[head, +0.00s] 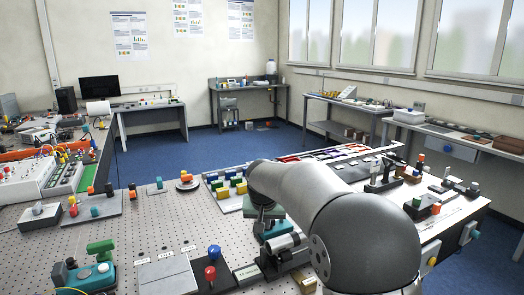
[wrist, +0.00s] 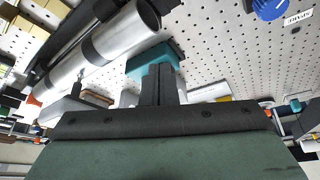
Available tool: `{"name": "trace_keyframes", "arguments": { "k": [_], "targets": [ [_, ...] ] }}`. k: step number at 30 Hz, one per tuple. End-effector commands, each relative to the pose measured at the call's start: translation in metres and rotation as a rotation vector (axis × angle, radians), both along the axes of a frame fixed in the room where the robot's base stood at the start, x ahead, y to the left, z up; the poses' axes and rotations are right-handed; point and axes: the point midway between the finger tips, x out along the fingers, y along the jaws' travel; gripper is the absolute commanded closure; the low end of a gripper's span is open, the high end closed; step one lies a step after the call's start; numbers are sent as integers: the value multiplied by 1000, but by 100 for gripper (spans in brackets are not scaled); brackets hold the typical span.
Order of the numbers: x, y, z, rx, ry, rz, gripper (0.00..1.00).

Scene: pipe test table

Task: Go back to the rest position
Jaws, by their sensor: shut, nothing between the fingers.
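My gripper (wrist: 160,84) shows in the wrist view with its two dark fingers together and nothing between them. Its fingertips point toward a teal block (wrist: 150,58) on the perforated table top; whether they touch it I cannot tell. A silver pipe (wrist: 115,40) with dark bands lies beside the fingers, to their upper left. In the head view my arm reaches forward over the table and bends down, hiding most of the gripper. The silver pipe (head: 283,243) and the teal block (head: 272,230) show just below the wrist there.
A blue knob (head: 214,251) and a red knob (head: 210,273) stand left of the pipe. A tray with yellow and blue blocks (head: 228,188) lies behind the wrist. A green-handled teal fixture (head: 98,262) is at front left. The perforated table (head: 140,225) has bare room mid-left.

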Motion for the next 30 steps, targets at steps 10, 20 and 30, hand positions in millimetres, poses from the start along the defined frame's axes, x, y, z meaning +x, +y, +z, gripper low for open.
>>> {"name": "trace_keyframes", "arguments": {
  "k": [10,20,30],
  "targets": [
    [-152,-84,-3,-4,170,23,100],
    [-343,-131,-53,25,351,70,100],
    [-378,-134,-67,34,386,82,100]
  ]
}}
